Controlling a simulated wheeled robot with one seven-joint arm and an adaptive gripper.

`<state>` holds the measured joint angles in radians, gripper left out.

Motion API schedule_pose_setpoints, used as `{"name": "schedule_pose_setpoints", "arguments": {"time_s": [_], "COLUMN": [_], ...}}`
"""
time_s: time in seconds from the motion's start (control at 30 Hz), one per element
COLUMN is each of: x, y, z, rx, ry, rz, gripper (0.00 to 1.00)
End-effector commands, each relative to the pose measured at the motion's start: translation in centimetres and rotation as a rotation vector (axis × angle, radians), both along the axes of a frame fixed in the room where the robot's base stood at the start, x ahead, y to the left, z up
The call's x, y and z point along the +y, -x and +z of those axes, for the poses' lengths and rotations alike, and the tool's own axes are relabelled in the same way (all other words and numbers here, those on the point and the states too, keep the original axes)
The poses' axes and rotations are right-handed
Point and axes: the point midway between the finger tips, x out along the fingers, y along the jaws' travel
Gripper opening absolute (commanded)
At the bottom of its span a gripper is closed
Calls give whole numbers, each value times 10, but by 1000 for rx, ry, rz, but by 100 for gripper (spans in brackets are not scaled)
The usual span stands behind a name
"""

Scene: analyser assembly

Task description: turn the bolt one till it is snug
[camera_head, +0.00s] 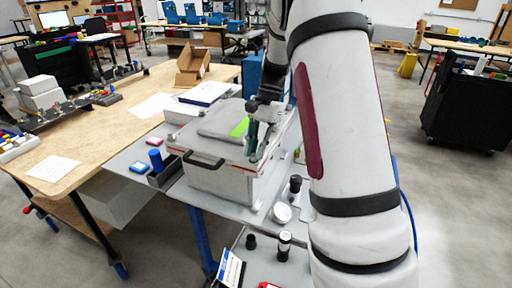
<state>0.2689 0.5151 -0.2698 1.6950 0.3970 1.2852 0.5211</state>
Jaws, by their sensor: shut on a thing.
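The analyser (222,180) is a light grey box with a dark handle on its front, standing on a grey bench. Its lid (200,143) carries a grey pad and a bright green patch (239,128). My gripper (256,156) points down at the right part of the lid, its dark fingers close together. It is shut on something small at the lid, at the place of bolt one. The bolt itself is hidden by the fingers and too small to make out, so its seating cannot be told.
My arm covers the right of the bench. A white round dish (282,212) and small black-topped items (285,245) stand in front. A wooden table (95,135) with papers is at left.

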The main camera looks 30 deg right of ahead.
Motion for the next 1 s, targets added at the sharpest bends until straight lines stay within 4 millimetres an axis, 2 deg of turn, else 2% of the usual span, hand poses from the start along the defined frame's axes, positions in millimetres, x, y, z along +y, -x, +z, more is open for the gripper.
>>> {"name": "schedule_pose_setpoints", "arguments": {"time_s": [1.0], "x": [3], "y": [11], "z": [3], "rx": [-2], "ry": [-3], "rz": [-960], "gripper": [0]}}
